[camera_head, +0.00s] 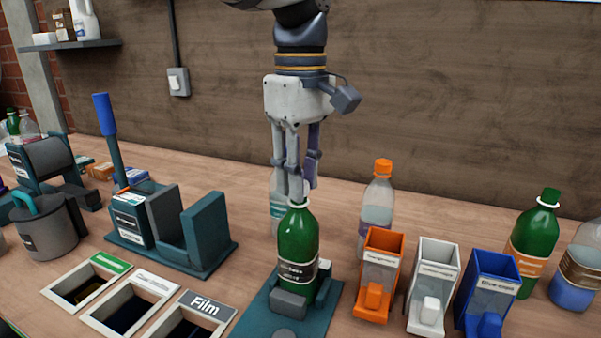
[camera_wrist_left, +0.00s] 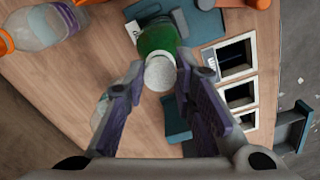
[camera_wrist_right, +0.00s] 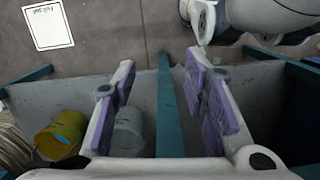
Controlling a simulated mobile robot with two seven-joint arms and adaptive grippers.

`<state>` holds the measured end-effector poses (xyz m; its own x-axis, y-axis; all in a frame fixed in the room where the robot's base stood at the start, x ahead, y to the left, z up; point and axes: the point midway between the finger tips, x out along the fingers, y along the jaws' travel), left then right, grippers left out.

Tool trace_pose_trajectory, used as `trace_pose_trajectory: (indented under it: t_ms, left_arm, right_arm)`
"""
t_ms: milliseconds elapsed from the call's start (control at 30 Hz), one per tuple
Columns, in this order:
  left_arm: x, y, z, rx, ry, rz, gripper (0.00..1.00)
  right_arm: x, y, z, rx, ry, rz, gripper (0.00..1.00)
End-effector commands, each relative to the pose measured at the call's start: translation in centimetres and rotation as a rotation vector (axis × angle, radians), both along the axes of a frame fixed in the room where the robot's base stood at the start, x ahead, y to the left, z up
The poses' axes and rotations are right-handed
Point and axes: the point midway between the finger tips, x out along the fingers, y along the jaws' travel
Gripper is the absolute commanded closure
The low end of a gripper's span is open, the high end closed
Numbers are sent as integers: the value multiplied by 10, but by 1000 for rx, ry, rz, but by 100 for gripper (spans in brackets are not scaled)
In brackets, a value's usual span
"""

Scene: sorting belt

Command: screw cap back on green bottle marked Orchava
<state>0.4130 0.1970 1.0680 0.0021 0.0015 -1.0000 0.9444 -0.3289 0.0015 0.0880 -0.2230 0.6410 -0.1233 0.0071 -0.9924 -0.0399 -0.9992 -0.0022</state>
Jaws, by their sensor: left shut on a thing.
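A green bottle (camera_head: 298,240) with a dark label, its text too blurred to read surely, stands upright in a teal holder (camera_head: 263,318) with grey jaws. My left gripper (camera_head: 296,190) points down over its top. In the left wrist view, the fingertips (camera_wrist_left: 159,76) are at both sides of a round white cap (camera_wrist_left: 160,73), shut on it. The cap is in line with the green bottle's mouth (camera_wrist_left: 157,40). I cannot tell whether it is seated on the neck.
Orange (camera_head: 382,270), white (camera_head: 433,285) and blue (camera_head: 487,290) containers stand right of the holder. Clear bottles, one orange-capped (camera_head: 377,205), stand behind. Another green bottle (camera_head: 533,245) is at right. Framed openings (camera_head: 207,303) and a teal fixture (camera_head: 210,235) lie left.

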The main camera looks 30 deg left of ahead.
Motion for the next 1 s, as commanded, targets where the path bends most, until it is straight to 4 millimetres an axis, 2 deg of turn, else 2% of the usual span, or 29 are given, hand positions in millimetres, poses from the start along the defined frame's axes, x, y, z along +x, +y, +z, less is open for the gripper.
trace_pose_trajectory:
  t_ms: [233,300,367,667,767,1000]
  left_arm:
    - [0,0,-3,1,0,0,82]
    - [0,0,-3,0,0,0,64]
    - [0,0,-3,0,0,0,52]
    - [0,0,-2,0,0,0,52]
    - [1,0,10,1,-3,1,52]
    - [1,0,76,1,-7,1,52]
  right_arm:
    - [0,0,0,0,0,0,60]
    - [0,0,0,0,0,0,60]
    - [0,0,0,0,0,0,60]
    - [0,0,0,0,0,0,60]
    - [0,0,0,0,0,0,60]
    - [0,0,0,0,0,0,60]
